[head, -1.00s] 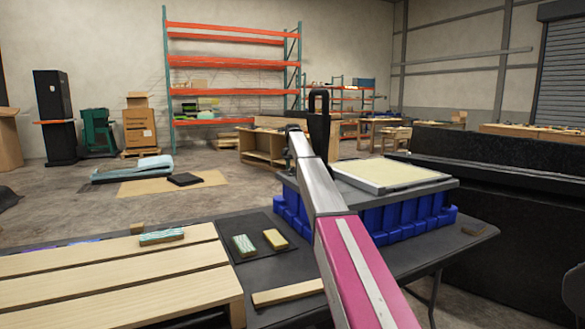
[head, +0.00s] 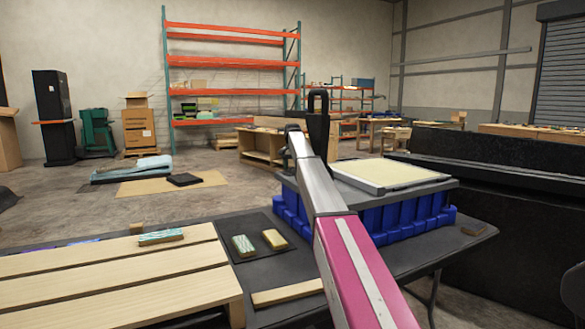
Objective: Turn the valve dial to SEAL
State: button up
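I make out no valve dial and no SEAL mark in the head view. My pink and silver arm reaches forward from the bottom edge. At its far end is a dark upright part that looks like my gripper (head: 318,108), just left of a flat cream panel (head: 388,174) in a grey frame. I cannot make out separate fingertips, nor whether they are open or shut. The panel lies on a grey-topped blue crate (head: 405,216) on the dark table. My arm hides part of the crate and whatever lies behind it.
A slatted wooden pallet (head: 110,275) fills the table's left side. Small green (head: 243,245) and yellow (head: 275,239) blocks lie beside it, and a wooden strip (head: 288,293) lies in front. A black partition (head: 500,220) stands at the right. Orange shelving (head: 225,62) is far behind.

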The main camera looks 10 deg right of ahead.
notch_tip(320, 180, up, 11)
dwell(0.7)
jog(key=shift+f, duration=0.15)
